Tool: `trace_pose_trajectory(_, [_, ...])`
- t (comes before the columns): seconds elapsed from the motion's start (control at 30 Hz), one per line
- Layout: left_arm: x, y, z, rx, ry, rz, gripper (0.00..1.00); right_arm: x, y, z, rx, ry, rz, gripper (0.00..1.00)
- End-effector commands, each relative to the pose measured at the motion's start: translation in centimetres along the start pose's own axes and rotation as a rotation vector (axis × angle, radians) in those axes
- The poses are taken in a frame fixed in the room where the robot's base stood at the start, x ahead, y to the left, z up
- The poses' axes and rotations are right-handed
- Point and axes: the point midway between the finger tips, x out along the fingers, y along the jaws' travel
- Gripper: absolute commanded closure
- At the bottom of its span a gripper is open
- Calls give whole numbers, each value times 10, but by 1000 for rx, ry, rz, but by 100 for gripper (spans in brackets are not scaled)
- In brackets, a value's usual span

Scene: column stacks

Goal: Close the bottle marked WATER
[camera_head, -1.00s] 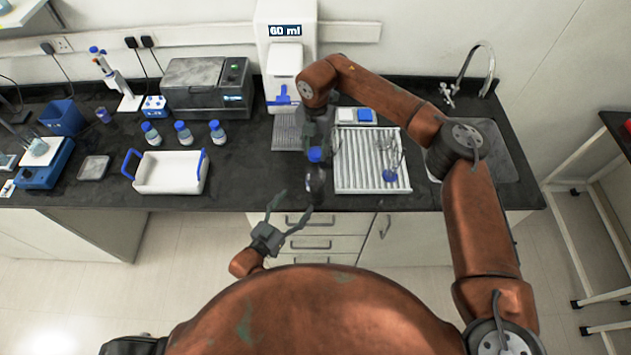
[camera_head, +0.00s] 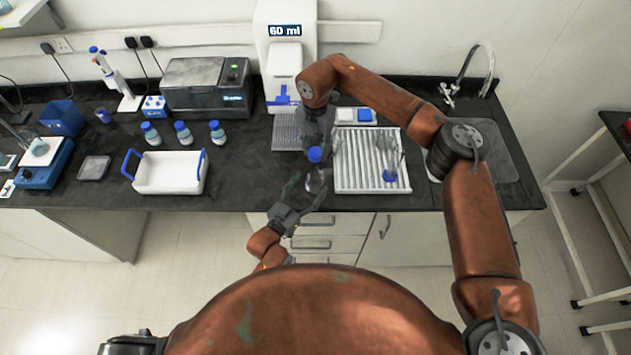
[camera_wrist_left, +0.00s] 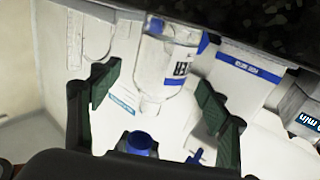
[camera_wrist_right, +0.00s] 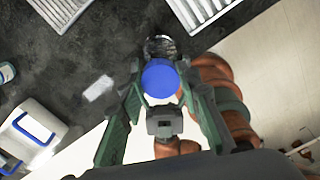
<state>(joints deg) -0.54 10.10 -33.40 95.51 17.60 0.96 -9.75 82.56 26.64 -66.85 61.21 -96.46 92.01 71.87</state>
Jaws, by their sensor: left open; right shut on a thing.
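My right gripper (camera_wrist_right: 161,86) points down and is shut on a blue cap (camera_wrist_right: 160,78). The cap also shows in the head view (camera_head: 315,154), near the counter's front edge. A clear bottle (camera_head: 317,180) is just below the cap. In the left wrist view the bottle (camera_wrist_left: 168,68) appears upside down, with clear liquid and a label only partly readable.
A white dispenser (camera_head: 286,60) reading 60 ml stands behind. A ribbed white rack (camera_head: 345,170) is to the right. A white tray with blue handles (camera_head: 170,172) and several blue-capped bottles (camera_head: 183,133) are to the left.

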Motion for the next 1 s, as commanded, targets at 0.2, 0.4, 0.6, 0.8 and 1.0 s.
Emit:
trace_pose_trajectory(0.2, [30, 0, 0, 0, 0, 0, 30, 0, 0, 0, 0, 0, 0, 80])
trace_pose_trajectory(0.4, [40, 0, 0, 0, 0, 0, 30, 0, 0, 0, 0, 0, 0, 80])
trace_pose_trajectory(0.6, [41, 0, 0, 0, -1, 0, 30, 0, 0, 0, 0, 0, 0, 80])
trace_pose_trajectory(0.8, [40, 0, 0, 0, -1, 0, 38, 0, 0, 0, 0, 0, 0, 80])
trace_pose_trajectory(1.0, [40, 0, 0, 0, -1, 0, 52, 0, 0, 0, 0, 0, 0, 80])
